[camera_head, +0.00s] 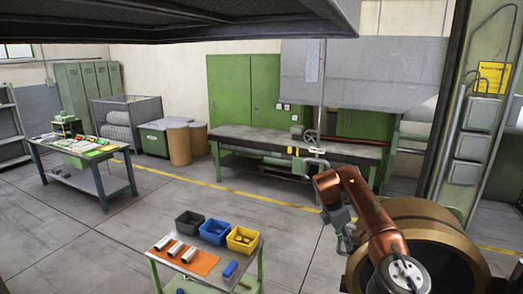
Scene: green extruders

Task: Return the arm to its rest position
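My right arm (365,205), copper-coloured, comes in from the lower right and bends over at its top. My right gripper (345,240) hangs down at the arm's left side, to the right of the small work table (249,279) and apart from it. The gripper is small and dark here, and I cannot tell whether its fingers are open or shut. I see nothing clearly held in it. My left gripper is not in view.
The small table carries a black bin (189,222), a blue bin (214,231), a yellow bin (242,239), metal cylinders (189,254) on an orange mat (203,264), and a blue item (230,269). A long workbench (240,136) stands behind. Open floor (170,195) lies between.

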